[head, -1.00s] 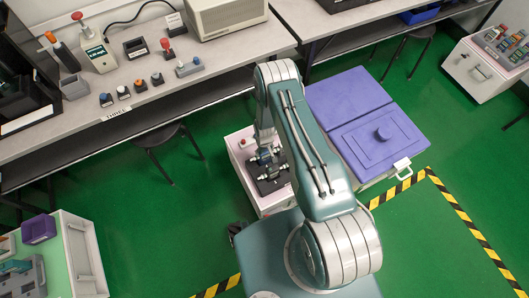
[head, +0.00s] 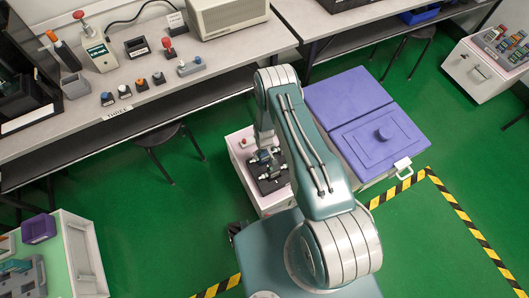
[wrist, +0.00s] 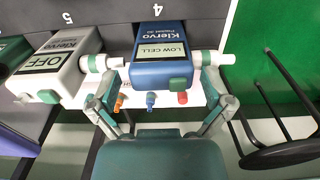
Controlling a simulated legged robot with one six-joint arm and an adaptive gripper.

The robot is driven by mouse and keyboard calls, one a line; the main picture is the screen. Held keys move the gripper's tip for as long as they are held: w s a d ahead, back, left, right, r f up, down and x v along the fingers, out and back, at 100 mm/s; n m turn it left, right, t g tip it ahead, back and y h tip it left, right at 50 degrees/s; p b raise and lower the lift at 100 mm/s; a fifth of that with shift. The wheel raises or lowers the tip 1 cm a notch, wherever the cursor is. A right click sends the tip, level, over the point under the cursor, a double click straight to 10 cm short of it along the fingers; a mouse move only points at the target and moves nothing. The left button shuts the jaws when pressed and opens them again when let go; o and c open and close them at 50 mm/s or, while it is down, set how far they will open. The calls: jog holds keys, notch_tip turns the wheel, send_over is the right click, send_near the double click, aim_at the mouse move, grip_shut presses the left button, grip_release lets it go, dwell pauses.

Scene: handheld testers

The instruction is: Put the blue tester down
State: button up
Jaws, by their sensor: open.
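The blue tester (wrist: 165,72) is in the middle of the wrist view, with a screen reading LOW CELL. It lies on a dark slotted surface (wrist: 195,35), by the slot marked 4. My gripper (wrist: 163,63) is open, with one finger on each side of the blue tester. Whether a pad still touches its side is hard to tell. In the head view my gripper (head: 264,156) is over the dark tray (head: 272,181) on a pale pink cabinet (head: 240,154); the blue tester is too small to make out clearly there.
A white tester (wrist: 62,65) reading OFF lies just left of my left finger, by the slot marked 5. A stool (wrist: 285,155) stands on the green floor at right. In the head view, a purple-lidded bin (head: 375,140) stands right of the cabinet and a workbench (head: 190,100) lies behind.

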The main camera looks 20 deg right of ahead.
notch_tip(320, 180, up, 47)
jog(key=m+t, duration=0.1)
jog(key=t, duration=0.2)
jog(key=s+r+t, duration=0.1)
jog(key=s+r, duration=0.8)
jog(key=s, duration=0.3)
jog(key=s+r+m+t, duration=0.1)
jog(key=s+r, duration=0.8)
jog(key=s, duration=0.3)
jog(key=shift+t, duration=0.3)
